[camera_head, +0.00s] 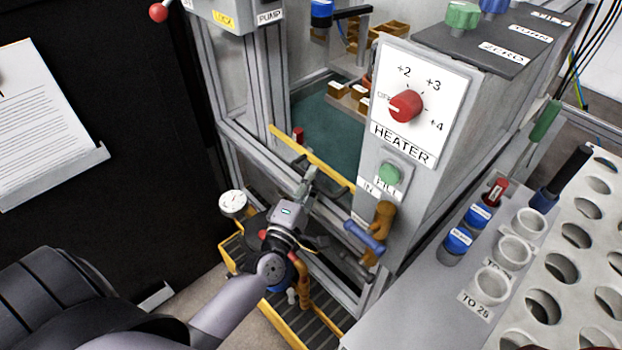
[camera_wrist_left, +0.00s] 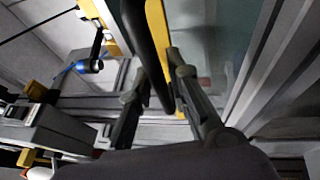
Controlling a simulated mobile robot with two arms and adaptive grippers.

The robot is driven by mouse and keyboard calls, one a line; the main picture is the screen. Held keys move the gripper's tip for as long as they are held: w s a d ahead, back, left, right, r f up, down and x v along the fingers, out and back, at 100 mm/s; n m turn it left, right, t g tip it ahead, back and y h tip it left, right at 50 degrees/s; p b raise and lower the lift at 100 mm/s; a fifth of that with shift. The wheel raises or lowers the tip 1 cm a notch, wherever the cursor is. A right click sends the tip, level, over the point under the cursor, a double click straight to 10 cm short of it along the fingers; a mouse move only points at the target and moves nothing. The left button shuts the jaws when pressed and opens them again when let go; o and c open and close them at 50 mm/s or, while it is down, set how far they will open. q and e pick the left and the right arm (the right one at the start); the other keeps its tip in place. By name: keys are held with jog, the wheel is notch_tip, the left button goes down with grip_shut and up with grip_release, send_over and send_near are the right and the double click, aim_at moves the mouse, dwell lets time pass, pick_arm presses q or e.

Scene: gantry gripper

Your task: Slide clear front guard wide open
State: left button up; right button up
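The clear front guard shows mainly by its yellow edge strip (camera_head: 312,158), which slants across the front opening of the machine. Its clear panel is hard to make out in the head view. In the left wrist view the yellow strip (camera_wrist_left: 158,22) runs beside a dark bar (camera_wrist_left: 149,52) that looks like the guard's handle. My left gripper (camera_head: 309,178) is at the strip. In the left wrist view its fingers (camera_wrist_left: 157,66) stand apart on either side of the dark bar; I cannot tell whether they touch it. My right gripper is not in view.
The heater panel (camera_head: 446,88) stands right of the opening, with a blue-handled valve (camera_head: 364,236) below. A gauge (camera_head: 233,203) and a yellow-edged step (camera_head: 318,322) are below my left gripper. A grey bench with a holed rack (camera_head: 562,240) fills the right.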

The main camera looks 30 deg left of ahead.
pick_arm(q)
grip_shut()
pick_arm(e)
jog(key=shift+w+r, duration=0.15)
pick_arm(q)
jog(key=shift+f, duration=0.1)
notch_tip(320, 180, down, 4)
jog(key=b, duration=0.3)
jog(key=shift+f+b, duration=0.2)
jog(key=shift+b, duration=0.1)
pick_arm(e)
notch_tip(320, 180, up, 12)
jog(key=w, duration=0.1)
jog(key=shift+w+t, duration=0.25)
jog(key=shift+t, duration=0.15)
pick_arm(q)
jog(key=shift+o, duration=2.1)
grip_release()
jog(key=shift+r, duration=0.1)
